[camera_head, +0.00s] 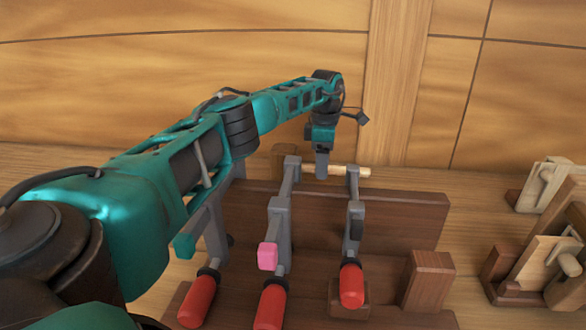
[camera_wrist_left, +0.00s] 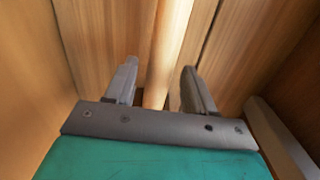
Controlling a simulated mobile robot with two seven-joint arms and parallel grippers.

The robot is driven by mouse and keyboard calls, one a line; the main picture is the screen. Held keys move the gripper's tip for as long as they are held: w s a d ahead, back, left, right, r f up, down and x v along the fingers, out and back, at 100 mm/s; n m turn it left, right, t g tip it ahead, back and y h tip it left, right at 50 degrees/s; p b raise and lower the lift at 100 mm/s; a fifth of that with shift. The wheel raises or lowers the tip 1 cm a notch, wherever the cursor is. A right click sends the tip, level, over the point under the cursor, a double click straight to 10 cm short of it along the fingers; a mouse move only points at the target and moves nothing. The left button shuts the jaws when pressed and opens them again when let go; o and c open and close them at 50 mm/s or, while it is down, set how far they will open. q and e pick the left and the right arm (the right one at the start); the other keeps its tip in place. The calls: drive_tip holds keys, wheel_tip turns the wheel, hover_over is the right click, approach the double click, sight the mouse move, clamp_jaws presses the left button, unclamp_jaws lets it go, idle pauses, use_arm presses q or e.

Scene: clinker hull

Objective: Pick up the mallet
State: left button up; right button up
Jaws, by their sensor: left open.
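The mallet lies at the back of the bench, behind the clamps. Its brown head (camera_head: 286,155) shows at the left and its pale handle (camera_head: 352,171) reaches to the right; the clamps partly hide it. My left gripper (camera_head: 322,168) points down at the handle, between head and handle end. In the left wrist view the pale handle (camera_wrist_left: 170,45) runs between the two open fingers of my left gripper (camera_wrist_left: 157,85), apparently touching neither. My right gripper is not in view.
Several clamps with red grips (camera_head: 352,285) stand in front of the mallet on a dark brown plank (camera_head: 410,215). Wooden planes (camera_head: 540,262) stand at the right. The planked hull wall (camera_head: 480,90) rises close behind. Bare bench lies right of the handle.

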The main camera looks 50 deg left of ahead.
use_arm(q)
wheel_tip(320, 180, down, 4)
drive_tip(key=shift+a+r, duration=0.1)
drive_tip(key=shift+r, duration=0.25)
clamp_jaws()
